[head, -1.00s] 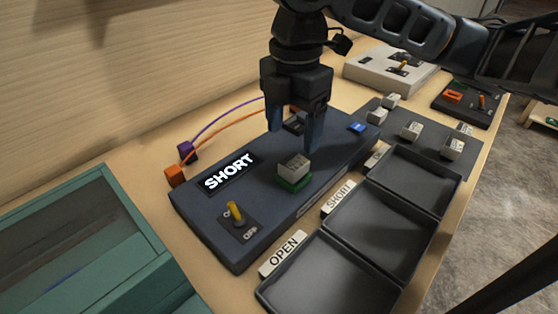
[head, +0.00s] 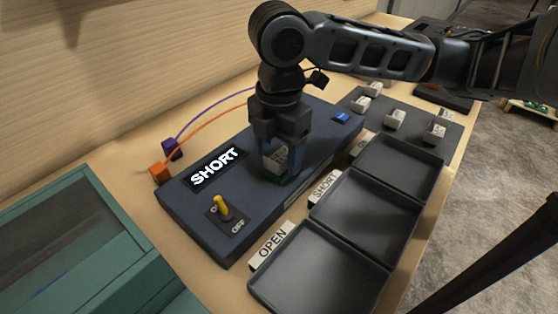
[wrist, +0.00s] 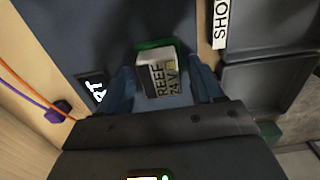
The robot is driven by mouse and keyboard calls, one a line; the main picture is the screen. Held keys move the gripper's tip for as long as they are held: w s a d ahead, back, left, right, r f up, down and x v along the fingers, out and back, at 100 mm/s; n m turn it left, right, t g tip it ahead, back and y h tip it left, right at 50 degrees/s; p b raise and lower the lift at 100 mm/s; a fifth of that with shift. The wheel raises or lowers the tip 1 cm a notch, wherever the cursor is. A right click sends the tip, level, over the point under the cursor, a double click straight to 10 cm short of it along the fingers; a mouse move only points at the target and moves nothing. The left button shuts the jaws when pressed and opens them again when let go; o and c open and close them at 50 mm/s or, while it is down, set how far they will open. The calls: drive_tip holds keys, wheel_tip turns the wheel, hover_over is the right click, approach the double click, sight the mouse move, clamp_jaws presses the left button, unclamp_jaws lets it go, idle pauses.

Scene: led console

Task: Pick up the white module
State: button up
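The white module (head: 279,157) sits in a green socket (head: 276,179) on the dark blue console (head: 197,217). In the wrist view the module (wrist: 157,76) shows a label reading "REEF 24 V". My gripper (head: 280,160) points down over it, with one blue finger on each side of it. In the wrist view the fingers (wrist: 163,88) stand apart, with a narrow gap seeming to show beside the module. The fingers partly hide the module in the head view. The console's display (head: 216,166) reads "SHORT".
A yellow toggle switch (head: 222,208) stands on the console's near end. Dark trays (head: 318,272) lie along its right side, with "OPEN" (head: 271,245) and "SHORT" (head: 324,187) labels. Several more white modules (head: 395,118) stand on a grey board behind. A green case (head: 85,245) is at the left.

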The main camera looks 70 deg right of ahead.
drive_tip(key=c, duration=1.1)
